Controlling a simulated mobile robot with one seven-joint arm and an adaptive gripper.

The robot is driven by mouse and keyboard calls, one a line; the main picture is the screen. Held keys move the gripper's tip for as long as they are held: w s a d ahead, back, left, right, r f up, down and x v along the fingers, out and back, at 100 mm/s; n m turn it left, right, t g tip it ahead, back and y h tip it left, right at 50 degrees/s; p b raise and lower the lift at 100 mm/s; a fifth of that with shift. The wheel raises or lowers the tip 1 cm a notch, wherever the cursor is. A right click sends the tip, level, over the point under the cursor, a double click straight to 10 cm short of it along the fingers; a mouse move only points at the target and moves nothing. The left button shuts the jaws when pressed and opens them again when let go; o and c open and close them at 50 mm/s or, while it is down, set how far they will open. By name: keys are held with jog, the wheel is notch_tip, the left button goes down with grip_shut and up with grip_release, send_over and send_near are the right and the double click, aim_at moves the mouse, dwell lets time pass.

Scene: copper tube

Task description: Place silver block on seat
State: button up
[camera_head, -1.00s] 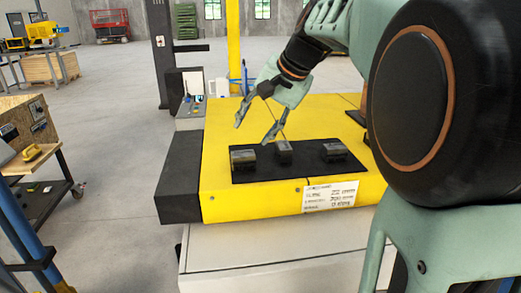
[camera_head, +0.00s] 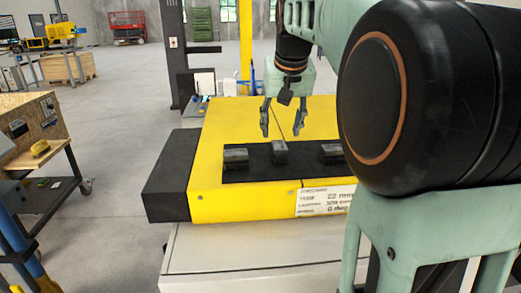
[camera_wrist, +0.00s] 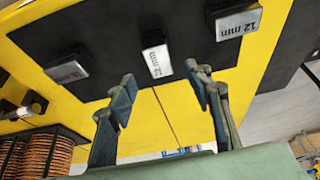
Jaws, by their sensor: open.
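Three small silver-grey blocks lie in a row on a black mat (camera_head: 303,166) on the yellow machine top: a left block (camera_head: 235,156), a middle block (camera_head: 279,150) and a right block (camera_head: 332,152). I cannot tell which part is the seat.
The yellow machine top (camera_head: 215,125) has free room around the mat. A black side block (camera_head: 170,175) stands at its left end. A cart (camera_head: 45,180) with a yellow item is at the left. Copper coils (camera_wrist: 45,148) show in the wrist view.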

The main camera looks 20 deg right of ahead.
aim_at(279, 144)
jog(key=x, duration=0.5)
jog(key=shift+f, duration=0.25)
jog(key=shift+s, duration=0.1)
grip_shut()
jog(key=shift+r, duration=0.15)
